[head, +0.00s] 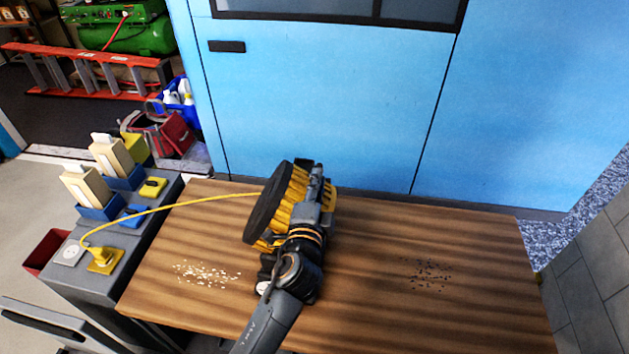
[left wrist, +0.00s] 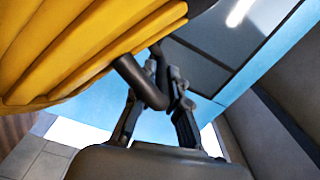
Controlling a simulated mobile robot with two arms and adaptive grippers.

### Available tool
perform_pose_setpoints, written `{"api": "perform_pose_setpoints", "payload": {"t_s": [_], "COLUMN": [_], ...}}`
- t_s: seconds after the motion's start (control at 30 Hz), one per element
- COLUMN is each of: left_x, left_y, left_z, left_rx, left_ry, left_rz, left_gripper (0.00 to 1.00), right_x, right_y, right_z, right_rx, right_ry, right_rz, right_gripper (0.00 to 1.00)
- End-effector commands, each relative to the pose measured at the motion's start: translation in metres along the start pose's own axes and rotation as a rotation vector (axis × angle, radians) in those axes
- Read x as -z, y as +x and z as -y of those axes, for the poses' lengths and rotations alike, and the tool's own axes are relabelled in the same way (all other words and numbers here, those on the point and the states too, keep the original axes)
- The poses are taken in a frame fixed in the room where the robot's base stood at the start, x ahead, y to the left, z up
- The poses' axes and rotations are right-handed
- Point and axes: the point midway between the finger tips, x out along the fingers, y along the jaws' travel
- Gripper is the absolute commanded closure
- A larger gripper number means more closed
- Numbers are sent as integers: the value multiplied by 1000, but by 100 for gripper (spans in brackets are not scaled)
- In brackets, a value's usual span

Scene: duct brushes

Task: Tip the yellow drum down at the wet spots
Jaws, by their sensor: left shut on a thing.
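The yellow drum (head: 290,208) is ribbed, with a wide black disc (head: 264,206) on its left-facing side. It is held on its side over the middle of the wooden table. My left gripper (head: 318,188) is on its right side. In the left wrist view the gripper (left wrist: 165,95) is shut on a dark bent handle (left wrist: 140,84) beside the yellow ribs (left wrist: 75,50). A patch of pale specks (head: 207,274) lies on the table left of my arm. A patch of dark specks (head: 428,274) lies to the right. Neither patch clearly looks wet. My right gripper is not in view.
A yellow cord (head: 165,207) runs from the drum to a yellow plug (head: 104,259) on the grey side unit (head: 120,238), where boxes stand in blue holders. The blue panelled wall (head: 330,100) closes the table's (head: 480,310) back. The table is otherwise clear.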

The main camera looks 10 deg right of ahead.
Motion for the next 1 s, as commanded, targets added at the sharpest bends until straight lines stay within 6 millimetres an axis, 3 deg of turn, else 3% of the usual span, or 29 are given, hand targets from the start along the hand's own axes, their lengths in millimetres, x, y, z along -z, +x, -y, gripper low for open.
{"api": "perform_pose_setpoints", "payload": {"t_s": [0.4, 0.43, 0.5, 0.53, 0.83, 1.0], "left_x": [0, 0, 0, 0, 1, 0], "left_y": [0, 0, 0, 0, -1, -18], "left_z": [-2, -2, -2, -2, -2, -3], "left_rx": [-3, -3, -3, -3, -2, -4], "left_ry": [19, 19, 17, 17, 13, 12], "left_rz": [0, 0, -1, -1, -1, -1], "left_gripper": [100, 81, 67, 64, 64, 64], "right_x": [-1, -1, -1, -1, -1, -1], "right_y": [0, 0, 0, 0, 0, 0], "right_z": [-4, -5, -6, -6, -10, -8], "right_rx": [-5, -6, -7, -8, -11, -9], "right_ry": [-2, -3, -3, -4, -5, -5], "right_rz": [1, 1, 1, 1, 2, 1], "right_gripper": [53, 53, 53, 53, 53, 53]}}
